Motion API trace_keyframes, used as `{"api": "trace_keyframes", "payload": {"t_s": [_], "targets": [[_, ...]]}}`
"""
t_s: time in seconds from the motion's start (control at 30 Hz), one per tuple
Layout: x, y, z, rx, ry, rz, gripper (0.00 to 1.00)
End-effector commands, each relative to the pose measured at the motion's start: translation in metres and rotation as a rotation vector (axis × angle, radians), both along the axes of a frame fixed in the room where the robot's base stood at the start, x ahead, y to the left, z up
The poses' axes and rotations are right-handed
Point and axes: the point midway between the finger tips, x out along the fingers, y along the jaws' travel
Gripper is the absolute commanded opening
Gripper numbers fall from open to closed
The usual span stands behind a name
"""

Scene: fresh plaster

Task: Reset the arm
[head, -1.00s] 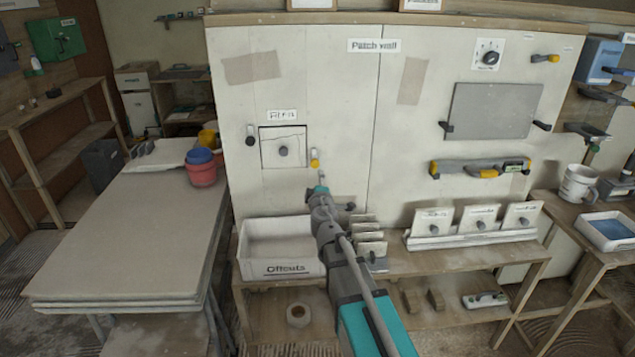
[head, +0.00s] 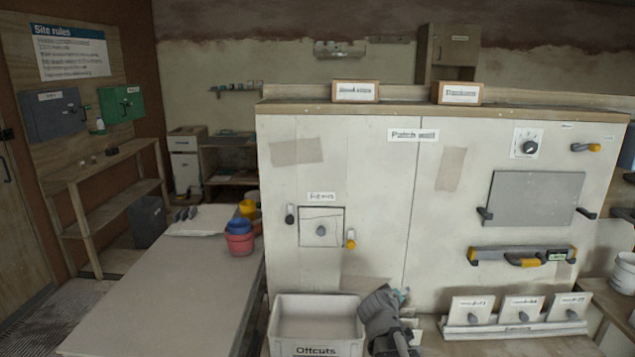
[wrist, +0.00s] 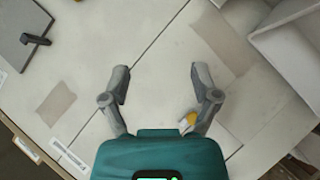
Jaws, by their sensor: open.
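My gripper (wrist: 160,84) is open and empty in the wrist view, its two grey fingers spread apart in front of the pale patch wall (wrist: 165,50). In the head view my arm is folded low at the bottom centre, beside the Offcuts bin, and the fingers cannot be made out clearly. The patch wall (head: 385,210) stands upright behind it. A yellow-tipped part (wrist: 188,120) shows near the right finger in the wrist view; I cannot tell whether they touch.
The Offcuts bin (head: 317,350) stands left of my arm. Small panels with knobs (head: 520,310) stand in a rack to the right. A long table (head: 170,290) with red and blue tubs (head: 239,240) is at the left. A grey plate (head: 535,198) hangs on the wall.

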Motion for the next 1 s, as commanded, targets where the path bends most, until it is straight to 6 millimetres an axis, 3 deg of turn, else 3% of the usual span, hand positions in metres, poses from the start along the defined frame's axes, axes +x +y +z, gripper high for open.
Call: {"api": "trace_keyframes", "payload": {"t_s": [0.1,0.27,0.6,0.8,1.0], "targets": [[-0.033,-0.008,-0.011,0.126,0.116,-0.098,0.79],[-0.078,-0.004,-0.031,0.300,0.294,-0.197,0.79],[-0.170,0.036,-0.046,0.637,0.689,-0.281,0.79],[-0.196,0.053,-0.044,0.732,0.812,-0.276,0.79],[-0.200,0.056,-0.044,0.747,0.833,-0.272,0.79]]}}
